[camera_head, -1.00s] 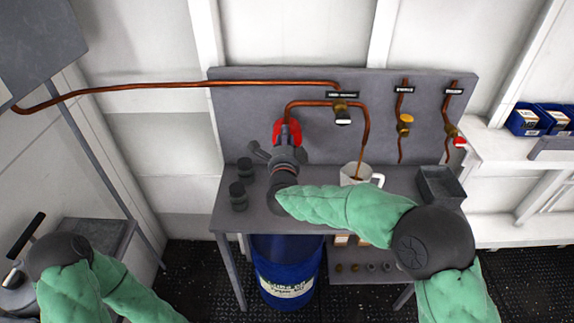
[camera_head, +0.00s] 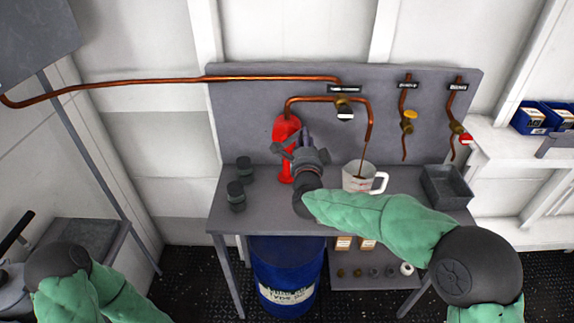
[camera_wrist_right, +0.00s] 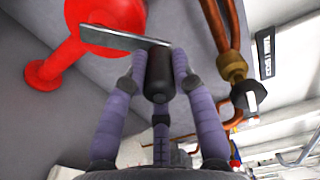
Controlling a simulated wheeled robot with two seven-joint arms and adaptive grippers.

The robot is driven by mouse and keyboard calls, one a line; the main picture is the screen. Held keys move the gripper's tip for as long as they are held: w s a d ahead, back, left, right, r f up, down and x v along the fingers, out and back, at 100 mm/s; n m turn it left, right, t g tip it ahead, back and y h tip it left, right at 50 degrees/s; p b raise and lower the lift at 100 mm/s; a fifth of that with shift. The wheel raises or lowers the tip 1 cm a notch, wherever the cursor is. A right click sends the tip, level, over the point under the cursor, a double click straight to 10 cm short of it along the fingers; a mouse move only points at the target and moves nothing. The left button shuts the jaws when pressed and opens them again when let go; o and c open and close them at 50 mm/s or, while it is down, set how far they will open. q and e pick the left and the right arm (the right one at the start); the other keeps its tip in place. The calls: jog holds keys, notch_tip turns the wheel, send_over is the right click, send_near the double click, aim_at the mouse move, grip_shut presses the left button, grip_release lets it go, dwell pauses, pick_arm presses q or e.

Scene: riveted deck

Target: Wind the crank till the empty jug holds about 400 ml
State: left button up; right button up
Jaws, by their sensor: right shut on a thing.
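The red crank pump (camera_head: 284,131) stands on the bench against the back panel. In the right wrist view its red body (camera_wrist_right: 85,30) shows, with a flat grey crank arm (camera_wrist_right: 110,37) and a dark handle (camera_wrist_right: 159,75). My right gripper (camera_head: 305,143) is shut on that handle, with fingers on both sides of it in the wrist view (camera_wrist_right: 160,65). The white jug (camera_head: 354,184) stands on the bench under the copper spout (camera_head: 368,130), and a brown stream runs into it. Its level cannot be read. My left arm is at lower left; its gripper does not show clearly.
A valve with a white-ended handle (camera_head: 344,108) sits on the pump's pipe. Two more valves (camera_head: 408,121) are on the right. Dark canisters (camera_head: 236,190) stand left on the bench, a grey tray (camera_head: 446,187) right. A blue drum (camera_head: 287,275) stands below.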

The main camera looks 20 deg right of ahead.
notch_tip(320, 180, down, 8)
jog(key=d+b, duration=0.1)
jog(key=b, duration=0.5)
jog(key=shift+s+b, duration=0.2)
jog(key=shift+b, duration=0.2)
jog(key=shift+d+f, duration=0.1)
jog(key=shift+d, duration=0.05)
dwell(1.1)
